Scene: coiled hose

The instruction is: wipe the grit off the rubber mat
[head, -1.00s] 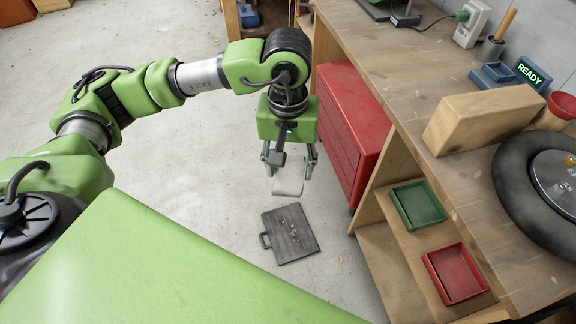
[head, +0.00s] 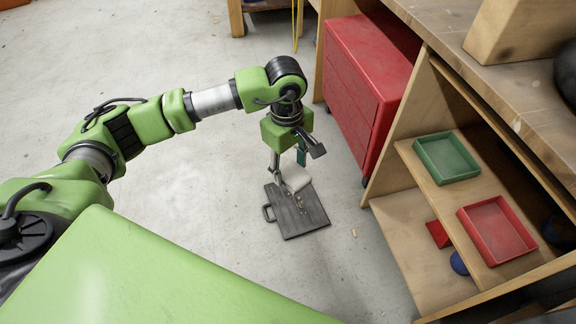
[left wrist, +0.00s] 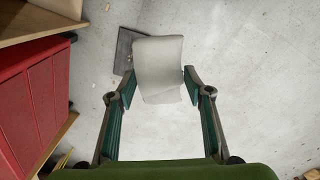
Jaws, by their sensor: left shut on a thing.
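The dark rubber mat (head: 290,220) with a handle loop lies flat on the concrete floor. Small tan grit (head: 300,202) shows on its upper middle. My left gripper (head: 287,172) is shut on a whitish cloth or pad (head: 296,178), just above the mat's far edge; I cannot tell whether the pad touches the mat. In the left wrist view the pad (left wrist: 158,68) sits between the fingertips (left wrist: 158,82) and hides most of the mat (left wrist: 126,48). My right gripper is not in view.
A red drawer cabinet (head: 365,85) stands right of the arm. A wooden bench with a lower shelf holds a green tray (head: 446,158) and a red tray (head: 497,230). A tan crumb (head: 354,232) lies on the floor right of the mat. Floor left of the mat is clear.

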